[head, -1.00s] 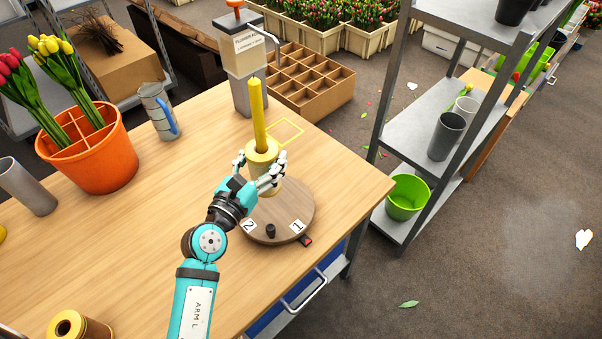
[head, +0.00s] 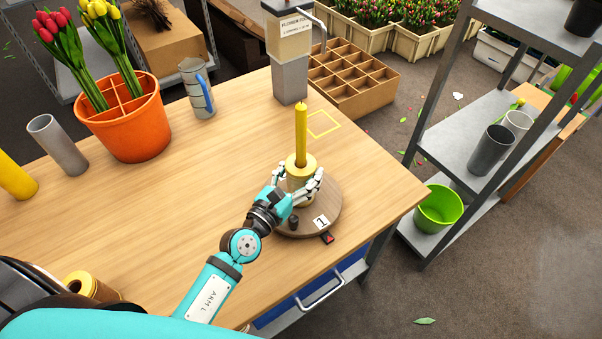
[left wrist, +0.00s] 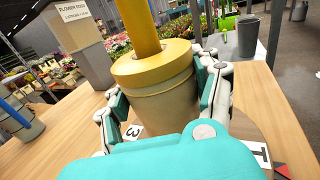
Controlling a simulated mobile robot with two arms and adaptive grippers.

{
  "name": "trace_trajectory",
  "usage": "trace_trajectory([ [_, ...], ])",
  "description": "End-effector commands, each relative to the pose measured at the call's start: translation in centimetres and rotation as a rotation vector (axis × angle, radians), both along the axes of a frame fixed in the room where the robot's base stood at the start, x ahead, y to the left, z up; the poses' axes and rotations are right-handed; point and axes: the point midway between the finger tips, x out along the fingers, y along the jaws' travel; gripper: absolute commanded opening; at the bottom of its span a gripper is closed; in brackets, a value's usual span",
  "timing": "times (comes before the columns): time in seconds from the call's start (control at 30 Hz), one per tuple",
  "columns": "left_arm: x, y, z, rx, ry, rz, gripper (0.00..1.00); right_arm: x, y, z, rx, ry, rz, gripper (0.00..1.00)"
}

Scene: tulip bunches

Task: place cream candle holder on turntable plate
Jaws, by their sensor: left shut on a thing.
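The cream candle holder (head: 299,171) has a yellowish rim and carries a tall yellow candle (head: 301,135). It stands upright at the back part of the round wooden turntable plate (head: 325,218). I cannot tell whether its base touches the plate. My left gripper (head: 304,186) is shut around the holder's body. In the left wrist view the holder (left wrist: 162,104) sits between the fingers, with number tags on the plate below; its base is hidden. My right gripper is not in view.
A yellow square outline (head: 323,124) marks the table behind the plate. A grey dispenser (head: 290,78) stands at the back edge. An orange flower pot (head: 130,125), a grey cup (head: 58,145) and a watering jug (head: 197,90) are to the left. A metal shelf (head: 480,170) stands right, past the table's edge.

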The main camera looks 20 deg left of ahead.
Motion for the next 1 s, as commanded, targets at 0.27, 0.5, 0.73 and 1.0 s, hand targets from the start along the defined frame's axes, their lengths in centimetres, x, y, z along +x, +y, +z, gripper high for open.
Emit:
trace_trajectory([
  [0.27, 0.0, 0.0, -0.2, -0.001, -0.003, 0.0, 0.22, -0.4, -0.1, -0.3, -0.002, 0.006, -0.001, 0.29],
  [0.5, 0.0, 0.0, -0.2, 0.0, 0.0, 0.0, 0.88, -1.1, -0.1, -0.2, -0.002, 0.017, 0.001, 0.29],
  [0.73, 0.0, 0.0, -0.1, 0.0, -0.001, 0.0, 0.88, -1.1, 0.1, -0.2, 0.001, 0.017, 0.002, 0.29],
  [1.0, -2.8, 0.7, -0.2, 0.0, 0.003, -0.001, 0.88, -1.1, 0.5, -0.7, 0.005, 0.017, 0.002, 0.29],
])
